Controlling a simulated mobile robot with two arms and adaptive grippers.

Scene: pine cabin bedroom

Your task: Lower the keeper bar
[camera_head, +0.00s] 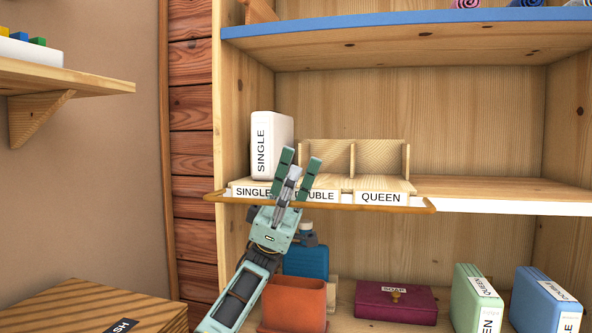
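The keeper bar (385,208) is a thin brown wooden rail with bent ends. It runs across the front of the divided rack (408,165), low, just under the SINGLE, DOUBLE and QUEEN labels. A white case marked SINGLE (263,150) stands upright in the left slot; the other slots look empty. My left gripper (301,155) reaches up from below in front of the bar, hiding part of it and of the DOUBLE label. Its two green fingers are apart with nothing between them. I cannot tell whether it touches the bar. My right gripper is not in view.
Below stand an orange pot (295,302), a blue bottle (306,262), a maroon SOAP box (395,301), a green case (478,298) and a blue case (545,300). A wooden crate (95,308) is at lower left. The shelf right of the rack (500,190) is bare.

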